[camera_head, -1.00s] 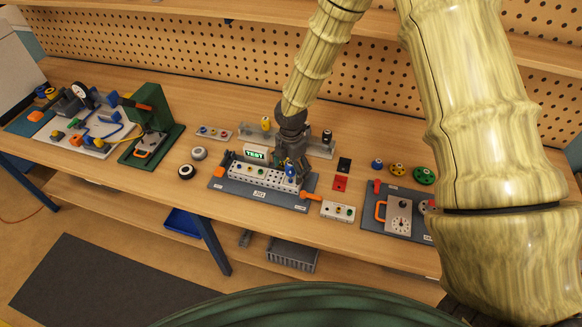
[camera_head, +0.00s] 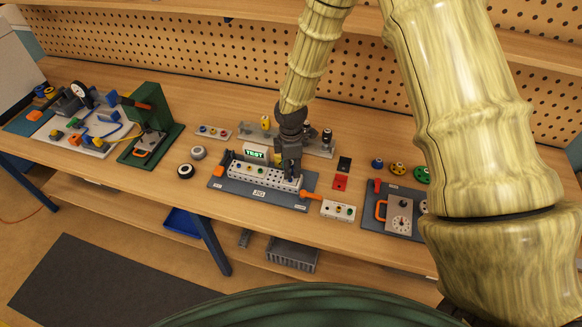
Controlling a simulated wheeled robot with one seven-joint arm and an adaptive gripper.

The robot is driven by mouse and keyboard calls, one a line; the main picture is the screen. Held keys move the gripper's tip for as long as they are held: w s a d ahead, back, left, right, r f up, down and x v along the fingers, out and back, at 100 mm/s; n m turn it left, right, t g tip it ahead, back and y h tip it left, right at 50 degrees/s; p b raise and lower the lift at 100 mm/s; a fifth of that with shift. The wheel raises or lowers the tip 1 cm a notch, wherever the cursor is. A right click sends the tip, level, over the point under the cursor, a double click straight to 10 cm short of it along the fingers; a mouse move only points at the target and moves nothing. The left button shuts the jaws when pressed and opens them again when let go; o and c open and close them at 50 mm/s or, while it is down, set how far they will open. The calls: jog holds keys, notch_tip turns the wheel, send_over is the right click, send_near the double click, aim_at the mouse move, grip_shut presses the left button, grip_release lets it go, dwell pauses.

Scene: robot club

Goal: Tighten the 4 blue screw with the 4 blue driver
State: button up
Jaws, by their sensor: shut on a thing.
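My gripper (camera_head: 291,172) points down over the right end of the white perforated block (camera_head: 248,178). The block lies on a dark grey board (camera_head: 230,192) with a green-lit TEST display (camera_head: 255,153). My gripper is shut on the blue driver, which its fingers now hide; blue showed between them a second ago. The blue screw cannot be made out under my gripper. Whether the driver tip sits in a screw is hidden.
A grey rack behind holds a yellow driver (camera_head: 265,122) and a black-topped driver (camera_head: 327,136). An orange handle (camera_head: 311,195) and a small white screw tray (camera_head: 338,211) are right of the block. A green press (camera_head: 149,125) stands left.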

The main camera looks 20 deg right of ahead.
jog(key=m, duration=0.4)
jog(key=o, duration=0.4)
jog(key=shift+m, duration=0.3)
jog(key=shift+c, duration=1.3)
jog(key=shift+r, duration=0.1)
jog(key=shift+r, duration=0.1)
jog(key=shift+r+p, duration=0.45)
jog(key=shift+r, duration=2.8)
